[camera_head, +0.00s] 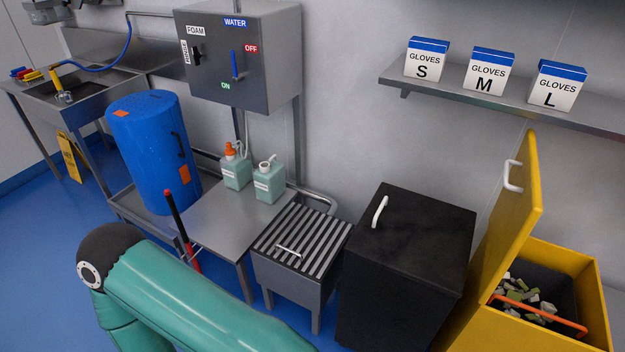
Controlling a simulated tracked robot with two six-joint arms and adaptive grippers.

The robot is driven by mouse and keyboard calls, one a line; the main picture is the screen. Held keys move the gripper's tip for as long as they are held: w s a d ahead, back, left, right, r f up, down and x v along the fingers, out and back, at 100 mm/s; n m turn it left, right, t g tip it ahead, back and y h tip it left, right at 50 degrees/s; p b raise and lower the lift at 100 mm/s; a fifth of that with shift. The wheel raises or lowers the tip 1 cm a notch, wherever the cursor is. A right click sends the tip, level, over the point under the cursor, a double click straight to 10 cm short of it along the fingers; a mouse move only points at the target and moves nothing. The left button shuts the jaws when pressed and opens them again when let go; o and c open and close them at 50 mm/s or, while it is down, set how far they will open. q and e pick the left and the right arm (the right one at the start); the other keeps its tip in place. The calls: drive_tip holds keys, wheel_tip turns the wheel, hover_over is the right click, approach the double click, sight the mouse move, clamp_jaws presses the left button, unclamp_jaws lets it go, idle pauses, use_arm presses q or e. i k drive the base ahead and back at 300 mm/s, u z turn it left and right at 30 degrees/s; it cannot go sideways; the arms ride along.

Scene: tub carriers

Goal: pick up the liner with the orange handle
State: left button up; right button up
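The liner (538,264) is a dark grey tub set inside an open yellow bin (597,285) at the lower right. Its orange handle (545,316) is a bar lying across the near side of the opening. Pale and greenish scraps (522,293) lie in the liner. The bin's near side is cut off by the picture's lower edge. A teal-sleeved arm of mine crosses the lower left, well left of the bin. Neither of my grippers is in view.
The bin's yellow lid (505,235) stands raised on its left side. A closed black bin (420,240) with a white handle is left of it, then a slatted grey unit (300,245). A shelf (480,100) with glove boxes runs above. Blue floor (35,235) is open at left.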

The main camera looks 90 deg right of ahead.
sight(544, 296)
drive_tip(key=u, duration=0.3)
drive_tip(key=i, duration=0.6)
drive_tip(key=z, duration=2.35)
drive_tip(key=i, duration=0.35)
drive_tip(key=z, duration=2.15)
drive_tip(key=k, duration=0.35)
drive_tip(key=z, duration=0.6)
drive_tip(key=i, duration=1.4)
drive_tip(key=u, duration=0.5)
